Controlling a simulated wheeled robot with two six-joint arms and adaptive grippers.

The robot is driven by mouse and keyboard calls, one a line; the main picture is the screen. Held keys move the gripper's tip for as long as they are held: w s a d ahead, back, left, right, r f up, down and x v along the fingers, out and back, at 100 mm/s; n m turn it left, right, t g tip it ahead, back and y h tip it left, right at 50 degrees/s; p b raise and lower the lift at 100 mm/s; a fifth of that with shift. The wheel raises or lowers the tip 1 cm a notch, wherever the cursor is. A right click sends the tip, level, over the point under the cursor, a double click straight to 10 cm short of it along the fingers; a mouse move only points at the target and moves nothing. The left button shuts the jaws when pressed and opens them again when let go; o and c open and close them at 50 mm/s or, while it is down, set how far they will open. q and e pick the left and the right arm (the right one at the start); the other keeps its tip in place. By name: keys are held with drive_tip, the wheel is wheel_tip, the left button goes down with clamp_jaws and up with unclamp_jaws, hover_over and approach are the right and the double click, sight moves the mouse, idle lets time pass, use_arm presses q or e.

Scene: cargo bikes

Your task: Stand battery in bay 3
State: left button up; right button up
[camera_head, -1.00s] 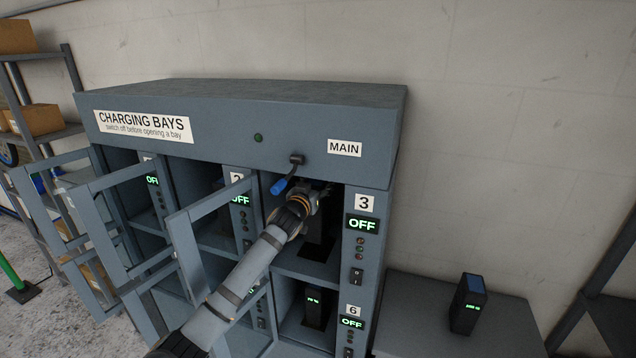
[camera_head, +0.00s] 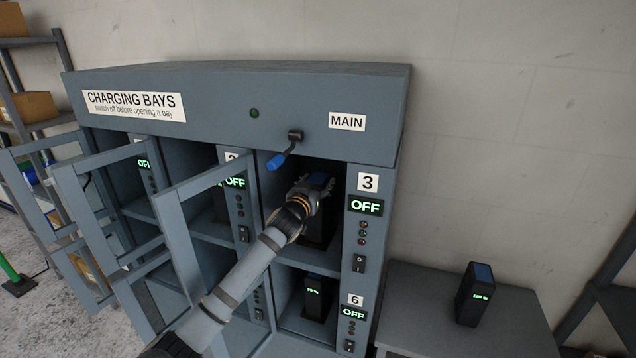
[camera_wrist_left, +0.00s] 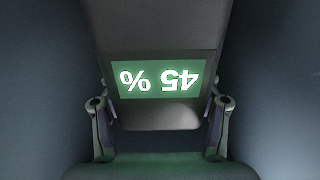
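The battery (camera_head: 316,230) is a dark upright block with a blue top, inside bay 3 (camera_head: 345,218), whose door stands open. Its screen reads 45 %, upside down in the left wrist view (camera_wrist_left: 160,78). My left gripper (camera_head: 316,192) reaches into the bay at the battery's upper part. In the wrist view its fingers (camera_wrist_left: 160,125) lie against both sides of the battery, and it looks shut on it. The battery's base is shadowed, so I cannot tell whether it touches the bay floor. Bay 3's display (camera_head: 366,206) reads OFF. My right gripper is not in view.
The MAIN lever (camera_head: 282,156) with a blue grip hangs just above left of my gripper. Open bay doors (camera_head: 205,240) stand out on the left. Another battery (camera_head: 318,297) is in bay 6. One more (camera_head: 474,296) stands on the side table (camera_head: 420,300).

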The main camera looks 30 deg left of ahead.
use_arm(q)
drive_tip(key=o, duration=0.3)
drive_tip(key=shift+s+d+r, duration=0.25)
drive_tip(key=shift+s+r, duration=0.05)
drive_tip(key=shift+s, duration=0.1)
drive_tip(key=shift+w, duration=0.1)
drive_tip(key=shift+w+a+f, duration=0.1)
drive_tip(key=shift+a+f, duration=0.05)
drive_tip(key=shift+f, duration=0.1)
drive_tip(key=p+v, duration=0.1)
drive_tip(key=v, duration=1.1)
drive_tip(key=shift+p, duration=0.4)
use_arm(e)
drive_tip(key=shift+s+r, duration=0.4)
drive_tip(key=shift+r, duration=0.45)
